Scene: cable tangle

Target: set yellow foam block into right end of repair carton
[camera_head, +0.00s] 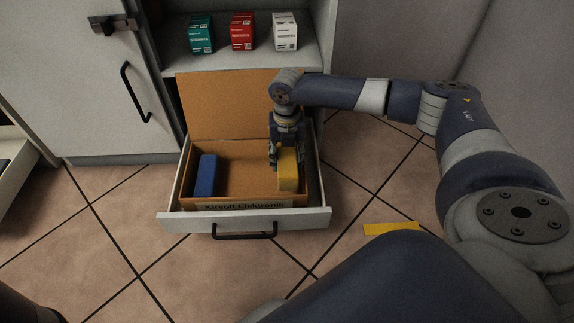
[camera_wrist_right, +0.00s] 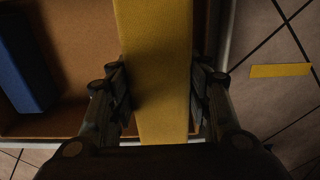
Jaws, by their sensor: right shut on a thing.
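The yellow foam block (camera_head: 288,172) is at the right end of the open repair carton (camera_head: 235,192), which sits in a pulled-out drawer. My right gripper (camera_head: 287,150) comes down from above and is shut on the block. In the right wrist view the yellow block (camera_wrist_right: 155,60) runs between the two fingers of the gripper (camera_wrist_right: 160,95). Whether the block touches the carton floor I cannot tell. A blue block (camera_head: 206,175) lies at the carton's left end and also shows in the wrist view (camera_wrist_right: 22,65). My left gripper is not in view.
The drawer (camera_head: 245,219) has a dark handle (camera_head: 245,235) at its front. The carton's lid (camera_head: 225,100) stands up at the back. Small teal (camera_head: 201,36), red (camera_head: 242,32) and white (camera_head: 285,32) boxes stand on the shelf above. A yellow strip (camera_head: 391,229) lies on the floor.

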